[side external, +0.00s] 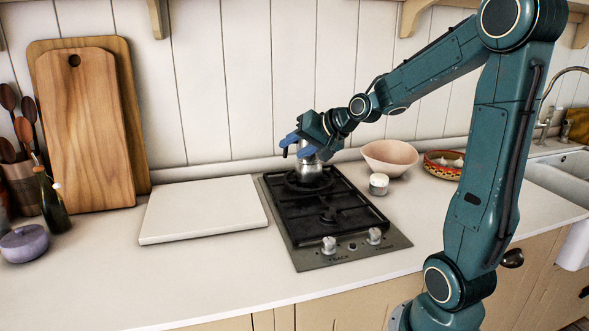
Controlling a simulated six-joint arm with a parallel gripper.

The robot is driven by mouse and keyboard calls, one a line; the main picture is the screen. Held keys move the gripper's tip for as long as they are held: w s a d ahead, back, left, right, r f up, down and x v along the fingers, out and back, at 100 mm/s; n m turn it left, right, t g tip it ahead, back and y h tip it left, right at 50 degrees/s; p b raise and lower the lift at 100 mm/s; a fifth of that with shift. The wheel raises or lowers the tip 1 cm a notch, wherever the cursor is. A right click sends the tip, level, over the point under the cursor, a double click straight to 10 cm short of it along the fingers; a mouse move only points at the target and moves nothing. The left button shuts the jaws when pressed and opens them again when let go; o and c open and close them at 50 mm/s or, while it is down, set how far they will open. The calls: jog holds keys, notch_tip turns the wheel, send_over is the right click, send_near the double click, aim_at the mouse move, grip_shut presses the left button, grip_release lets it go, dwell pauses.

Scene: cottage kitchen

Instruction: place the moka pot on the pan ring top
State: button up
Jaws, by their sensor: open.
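The moka pot (310,174) is a small silver metal pot. It stands over the rear burner of the black two-burner hob, and its upper part is hidden by my gripper. The pan ring (292,186) shows only as dark metal around the pot's base; I cannot make out exactly how the base sits on it. My gripper (299,151) has blue fingers and is at the top of the pot. It is open, with the fingers close to the pot; whether they touch it is unclear.
The hob's front burner (328,216) is bare, with two knobs at its front edge. A pale slab (203,209) lies left of the hob. A small white tin (379,184), a pink bowl (389,157) and a patterned dish (444,164) stand to the right.

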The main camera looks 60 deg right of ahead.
jog(key=s+a+n+g+y, duration=0.1)
jog(key=s+a+n, duration=0.25)
jog(key=a, duration=0.35)
jog(key=s+a+n+g, duration=0.2)
jog(key=s+a+n, duration=0.1)
jog(key=s+a, duration=0.25)
jog(key=s+a+n+g, duration=0.2)
jog(key=s+a+n, duration=0.2)
jog(key=s, duration=0.7)
jog(key=shift+s+a+f+y, duration=0.25)
jog(key=shift+a+y, duration=0.05)
jog(key=shift+a, duration=0.45)
jog(key=shift+o, duration=0.5)
